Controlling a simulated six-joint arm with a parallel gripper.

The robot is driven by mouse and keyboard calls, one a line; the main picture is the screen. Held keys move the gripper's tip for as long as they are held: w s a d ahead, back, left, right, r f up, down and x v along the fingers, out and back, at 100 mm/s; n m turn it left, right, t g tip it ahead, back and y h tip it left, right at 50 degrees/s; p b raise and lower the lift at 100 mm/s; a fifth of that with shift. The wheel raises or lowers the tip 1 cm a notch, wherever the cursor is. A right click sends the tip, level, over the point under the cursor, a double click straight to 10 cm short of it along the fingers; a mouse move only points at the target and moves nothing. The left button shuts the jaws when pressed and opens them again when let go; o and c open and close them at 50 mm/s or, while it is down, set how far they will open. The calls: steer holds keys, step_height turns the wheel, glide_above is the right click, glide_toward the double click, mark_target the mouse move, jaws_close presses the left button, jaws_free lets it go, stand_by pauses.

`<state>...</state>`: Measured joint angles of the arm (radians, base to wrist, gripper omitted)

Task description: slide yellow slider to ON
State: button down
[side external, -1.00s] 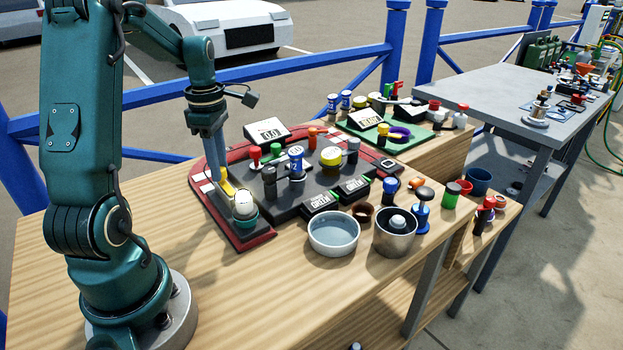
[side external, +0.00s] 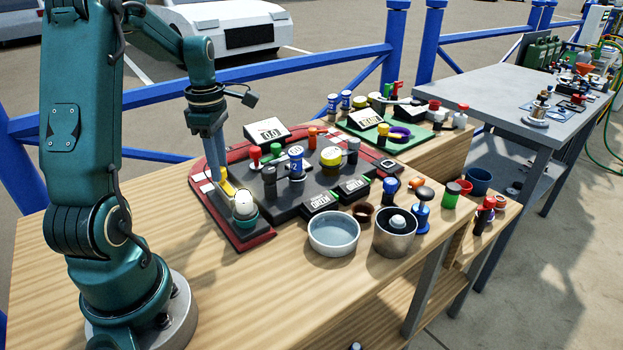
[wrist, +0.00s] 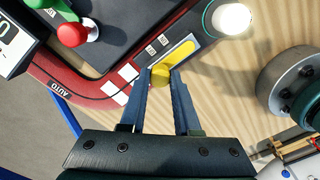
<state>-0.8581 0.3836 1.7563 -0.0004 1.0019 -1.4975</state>
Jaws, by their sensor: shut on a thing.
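The yellow slider knob (wrist: 160,75) stands at one end of its short track in the wrist view. A flat yellow strip (wrist: 182,54) runs along the track from the knob toward the white dome. Small white labels (wrist: 151,49) sit beside the track, too small to read. My gripper (wrist: 161,79) is shut on the knob, with one finger on each side of it. In the side view my gripper (side external: 221,173) points down at the left edge of the panel, and its fingers partly hide the knob. The yellow strip (side external: 229,188) shows just in front of the fingertips.
The white dome (side external: 244,205) stands close to the track's front end. Red and green knobs (wrist: 72,34) and a tilted display (side external: 267,131) stand on the red-edged panel. A pale bowl (side external: 333,235) and a metal pot (side external: 394,235) stand on the wooden table to the right.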

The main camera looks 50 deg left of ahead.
mark_target(228, 188)
steer(key=shift+d, duration=1.5)
steer(key=c, duration=0.6)
jaws_free()
steer(key=shift+r, duration=0.1)
steer(key=shift+r, duration=2.5)
